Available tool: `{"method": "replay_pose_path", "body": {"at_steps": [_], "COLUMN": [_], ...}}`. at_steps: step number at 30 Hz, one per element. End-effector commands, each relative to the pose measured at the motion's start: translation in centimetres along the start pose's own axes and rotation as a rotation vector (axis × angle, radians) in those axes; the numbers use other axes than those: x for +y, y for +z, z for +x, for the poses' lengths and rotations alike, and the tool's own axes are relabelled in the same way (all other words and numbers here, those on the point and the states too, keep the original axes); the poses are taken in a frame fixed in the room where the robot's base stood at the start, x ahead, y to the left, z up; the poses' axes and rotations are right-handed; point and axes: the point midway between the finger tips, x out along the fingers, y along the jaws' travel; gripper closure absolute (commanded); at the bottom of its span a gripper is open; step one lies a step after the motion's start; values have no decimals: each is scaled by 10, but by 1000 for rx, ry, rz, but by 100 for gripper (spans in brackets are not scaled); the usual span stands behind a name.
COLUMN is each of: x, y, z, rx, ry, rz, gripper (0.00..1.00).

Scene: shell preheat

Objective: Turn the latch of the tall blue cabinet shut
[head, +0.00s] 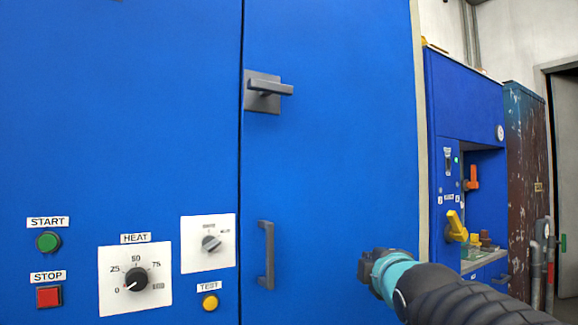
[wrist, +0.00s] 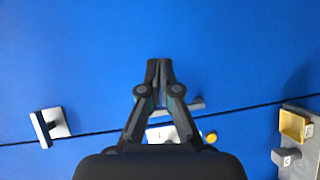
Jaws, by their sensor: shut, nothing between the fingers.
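The latch (head: 269,88) is a dark grey lever on a square plate, high on the right-hand door of the tall blue cabinet (head: 330,170), beside the door seam. Its lever lies level, pointing right, away from the seam. The latch also shows at the left of the wrist view (wrist: 48,125). My gripper (head: 366,266) is below and to the right of the latch, in front of the door, touching nothing that I can make out. In the wrist view its fingers (wrist: 159,68) are together and empty; in the head view the fingertips are mostly hidden.
A grey vertical handle (head: 266,255) is on the door below the latch. The left panel has a heat dial (head: 135,280), a small switch plate (head: 208,243), and start and stop buttons. A second blue unit (head: 465,95) stands at the right. The door between gripper and latch is bare.

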Motion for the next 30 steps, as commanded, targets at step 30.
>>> {"method": "replay_pose_path", "body": {"at_steps": [30], "x": [201], "y": [-137], "z": [41], "rx": [-190], "ry": [1076], "rz": [-1341], "gripper": [100]}}
